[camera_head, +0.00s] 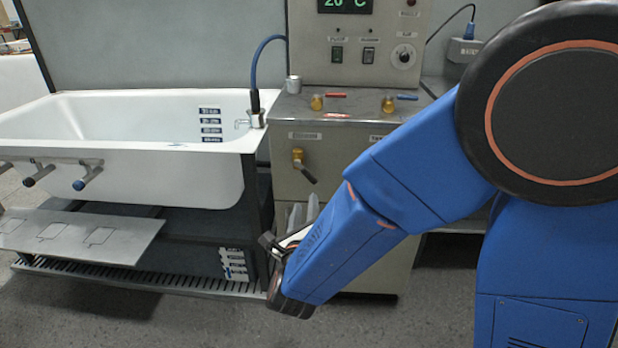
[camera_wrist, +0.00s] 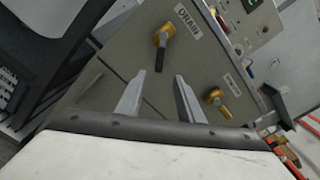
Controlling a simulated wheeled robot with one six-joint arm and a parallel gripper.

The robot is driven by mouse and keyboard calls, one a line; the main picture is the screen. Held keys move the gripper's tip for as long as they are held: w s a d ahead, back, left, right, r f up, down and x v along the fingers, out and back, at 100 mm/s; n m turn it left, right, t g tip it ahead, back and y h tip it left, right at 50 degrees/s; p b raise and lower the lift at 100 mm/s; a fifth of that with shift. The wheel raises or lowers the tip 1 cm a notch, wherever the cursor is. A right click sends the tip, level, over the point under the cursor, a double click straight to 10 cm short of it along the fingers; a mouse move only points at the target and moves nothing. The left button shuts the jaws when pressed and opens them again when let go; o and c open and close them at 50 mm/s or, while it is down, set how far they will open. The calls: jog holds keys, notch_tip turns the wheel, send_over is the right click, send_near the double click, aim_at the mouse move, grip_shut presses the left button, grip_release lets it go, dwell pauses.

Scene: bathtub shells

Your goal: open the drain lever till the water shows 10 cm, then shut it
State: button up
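The drain lever (camera_head: 298,158) is a brass valve with a dark handle on the front of the grey cabinet. In the head view its handle slants down to the right. In the wrist view the lever (camera_wrist: 160,42) sits beside a "DRAIN" label (camera_wrist: 187,22). My gripper (camera_head: 304,207) is below the lever, partly hidden by my arm. Its two fingers (camera_wrist: 159,75) are open and empty. The handle's end appears between the fingertips in the wrist view; I cannot tell the gap in depth. The white bathtub (camera_head: 200,177) has a depth scale (camera_head: 210,124) inside; its water level is unclear.
A second brass lever (camera_wrist: 215,97) is right of the drain lever in the wrist view. A blue hose (camera_head: 256,65) rises by the tub. A grey panel (camera_head: 75,235) lies below the tub.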

aim_at(309, 178)
jog(key=w, duration=1.5)
jog(key=shift+d, duration=0.25)
grip_shut()
